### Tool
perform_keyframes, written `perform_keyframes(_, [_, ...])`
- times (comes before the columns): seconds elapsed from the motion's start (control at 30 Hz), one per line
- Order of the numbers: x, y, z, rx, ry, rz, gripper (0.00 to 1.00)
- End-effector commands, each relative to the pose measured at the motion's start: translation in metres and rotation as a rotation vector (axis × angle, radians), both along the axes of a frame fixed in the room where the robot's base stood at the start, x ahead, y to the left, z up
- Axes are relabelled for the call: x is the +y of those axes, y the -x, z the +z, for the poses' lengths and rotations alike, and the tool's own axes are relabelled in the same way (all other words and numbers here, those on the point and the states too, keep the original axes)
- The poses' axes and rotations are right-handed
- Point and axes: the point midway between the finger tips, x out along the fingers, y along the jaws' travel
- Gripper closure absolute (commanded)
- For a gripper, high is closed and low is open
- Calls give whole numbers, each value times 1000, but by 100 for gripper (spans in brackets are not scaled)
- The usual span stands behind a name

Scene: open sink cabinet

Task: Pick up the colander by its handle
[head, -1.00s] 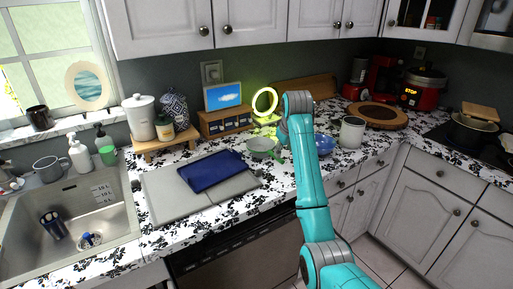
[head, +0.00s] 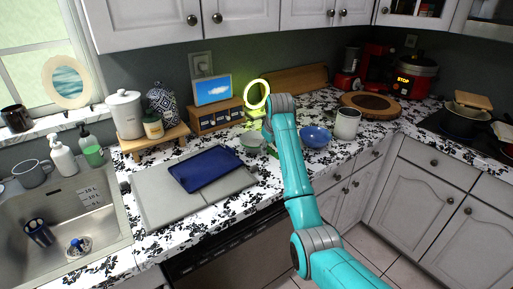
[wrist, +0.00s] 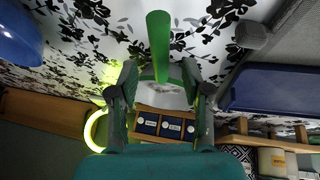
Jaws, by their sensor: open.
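The colander is a pale grey-green bowl (head: 251,140) on the counter, partly hidden by my arm in the head view. In the wrist view its green handle (wrist: 159,38) points away from the bowl, toward the top of the picture. The handle runs through the gap between my fingers. Part of the pale bowl (wrist: 166,97) shows lower down between them. My gripper (wrist: 160,70) is open, with one finger on each side of the handle and visible gaps. In the head view my arm hides most of the gripper.
A glowing yellow ring lamp (head: 257,94) and a wooden drawer box (head: 216,117) stand behind.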

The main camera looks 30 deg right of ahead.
Motion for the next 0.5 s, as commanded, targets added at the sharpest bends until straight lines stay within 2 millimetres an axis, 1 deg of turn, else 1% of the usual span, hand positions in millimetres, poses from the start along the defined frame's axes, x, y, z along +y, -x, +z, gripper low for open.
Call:
perform_keyframes(0.03, [-1,-3,-9,3,-2,0,51])
perform_keyframes(0.2, [-4,-11,-26,1,0,0,51])
perform_keyframes(0.3, [-5,-13,-31,1,-1,0,51])
perform_keyframes(0.5, [-5,-13,-32,0,0,0,51])
